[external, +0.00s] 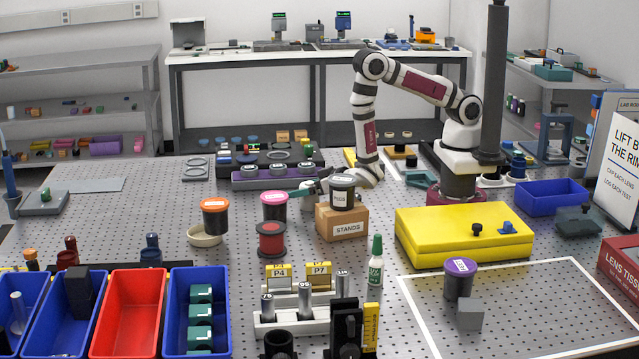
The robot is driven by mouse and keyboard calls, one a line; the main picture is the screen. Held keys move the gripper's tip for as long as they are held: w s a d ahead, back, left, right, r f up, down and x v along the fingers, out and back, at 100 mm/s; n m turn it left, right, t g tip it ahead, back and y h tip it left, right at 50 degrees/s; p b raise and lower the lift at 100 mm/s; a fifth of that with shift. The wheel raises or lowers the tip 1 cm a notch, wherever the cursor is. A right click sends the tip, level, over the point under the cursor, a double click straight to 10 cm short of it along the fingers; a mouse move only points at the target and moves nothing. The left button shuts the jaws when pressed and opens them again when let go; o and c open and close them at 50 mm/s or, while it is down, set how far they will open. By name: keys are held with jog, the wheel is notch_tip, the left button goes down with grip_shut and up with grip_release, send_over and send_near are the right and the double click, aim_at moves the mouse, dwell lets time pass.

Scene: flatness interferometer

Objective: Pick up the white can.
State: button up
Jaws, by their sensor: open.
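No plainly white can stands out in the external view. The cans I see have dark bodies: one with an orange lid (214,216), one with a pink lid (274,207), one with a dark lid and a white label (342,192) on the STANDS box, and one with a purple lid (459,280).
The cardboard STANDS box (343,225) is close to my gripper. A yellow case (464,240) lies right of it. Blue and red bins (128,312) fill the front left. A white bottle with green cap (376,264) stands front centre. A white-outlined area at front right is mostly free.

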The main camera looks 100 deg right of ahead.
jog(key=c, duration=1.5)
